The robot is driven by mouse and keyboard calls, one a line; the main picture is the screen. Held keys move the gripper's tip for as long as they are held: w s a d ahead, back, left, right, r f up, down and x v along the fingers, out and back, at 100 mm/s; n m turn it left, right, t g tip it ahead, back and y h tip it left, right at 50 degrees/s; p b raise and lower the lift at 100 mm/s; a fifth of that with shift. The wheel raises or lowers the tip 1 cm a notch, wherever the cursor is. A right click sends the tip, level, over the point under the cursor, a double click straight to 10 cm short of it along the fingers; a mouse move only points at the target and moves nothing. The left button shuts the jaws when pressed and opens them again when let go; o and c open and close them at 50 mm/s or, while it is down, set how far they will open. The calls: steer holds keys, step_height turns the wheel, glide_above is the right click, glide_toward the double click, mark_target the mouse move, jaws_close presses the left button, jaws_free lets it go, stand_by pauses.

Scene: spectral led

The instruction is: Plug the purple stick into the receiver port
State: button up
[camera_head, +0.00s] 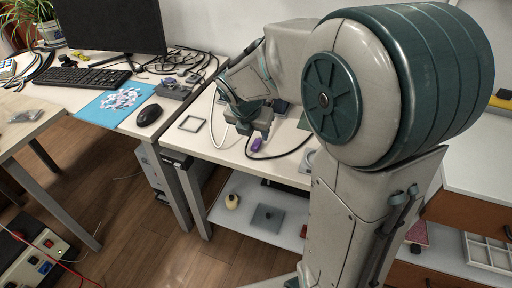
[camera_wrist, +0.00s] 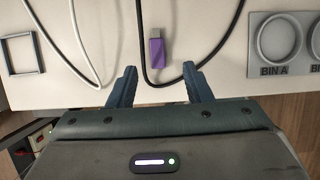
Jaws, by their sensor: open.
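I cannot make out the receiver port for certain in either view.
A black cable (camera_wrist: 142,45) runs beside the stick and curves near the fingertips; a white cable (camera_wrist: 80,45) lies left. A square frame (camera_wrist: 22,53) is at left, a plate marked BIN A (camera_wrist: 259,57) at right. In the head view, a mouse (camera_head: 149,115) and keyboard (camera_head: 80,77) occupy the left desk.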

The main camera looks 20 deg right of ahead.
mark_target(256, 143)
steer(key=shift+b+x, duration=0.95)
steer(key=shift+x, duration=2.2)
steer(key=shift+w+a, duration=0.1)
steer(key=shift+a, duration=0.1)
jaws_close()
